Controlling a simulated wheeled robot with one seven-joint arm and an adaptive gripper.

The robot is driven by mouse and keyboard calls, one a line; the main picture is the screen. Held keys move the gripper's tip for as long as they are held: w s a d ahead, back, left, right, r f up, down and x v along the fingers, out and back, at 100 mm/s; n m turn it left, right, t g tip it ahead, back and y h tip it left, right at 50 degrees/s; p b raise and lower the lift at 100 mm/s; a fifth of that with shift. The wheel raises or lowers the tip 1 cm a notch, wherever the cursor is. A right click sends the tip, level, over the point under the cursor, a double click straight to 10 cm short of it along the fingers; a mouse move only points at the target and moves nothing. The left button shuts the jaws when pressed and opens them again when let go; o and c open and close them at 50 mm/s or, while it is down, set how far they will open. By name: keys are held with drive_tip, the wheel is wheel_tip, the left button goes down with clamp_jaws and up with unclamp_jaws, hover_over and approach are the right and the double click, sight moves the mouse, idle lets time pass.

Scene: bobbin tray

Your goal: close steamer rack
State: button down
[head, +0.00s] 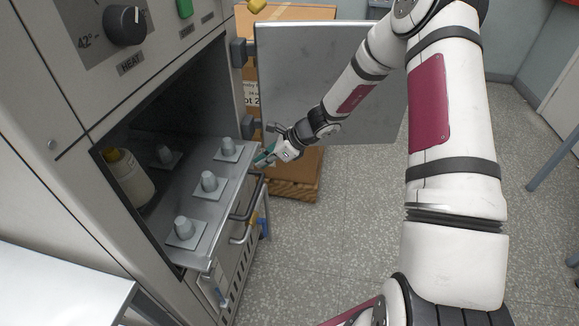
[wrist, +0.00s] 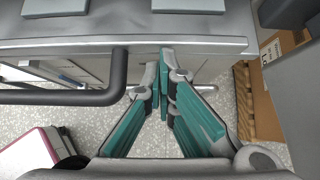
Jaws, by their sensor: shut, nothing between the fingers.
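The steamer rack (head: 188,196) is a grey metal shelf that sticks out of the open cabinet, carrying several pegs on square plates. Its front edge (wrist: 110,42) crosses the top of the wrist view. A dark bar handle (head: 247,203) is at the front; a dark bar (wrist: 70,97) also shows left of my fingers in the wrist view. My gripper (head: 265,157) is at the rack's far front corner. Its teal fingers (wrist: 160,72) are shut and empty, with the tips at the rack's front edge; I cannot tell whether they touch it.
The cabinet door (head: 325,85) stands wide open behind my forearm. A bottle with a yellow cap (head: 130,180) stands inside the cabinet. Cardboard boxes (head: 300,178) stand on the floor beyond the gripper. A white surface (head: 55,290) is at the lower left. The floor to the right is mostly clear.

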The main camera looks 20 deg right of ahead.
sight(218, 157)
drive_tip(key=w+a, duration=0.2)
drive_tip(key=a, duration=0.1)
drive_tip(key=w+a+b, duration=0.1)
drive_tip(key=w+a, duration=0.2)
drive_tip(key=a, duration=0.1)
drive_tip(key=w+a, duration=0.2)
drive_tip(key=a, duration=0.2)
drive_tip(key=shift+w+a+b, duration=0.2)
drive_tip(key=shift+w+b, duration=0.15)
drive_tip(key=shift+b, duration=0.05)
drive_tip(key=shift+a, duration=0.15)
drive_tip(key=shift+r, duration=0.1)
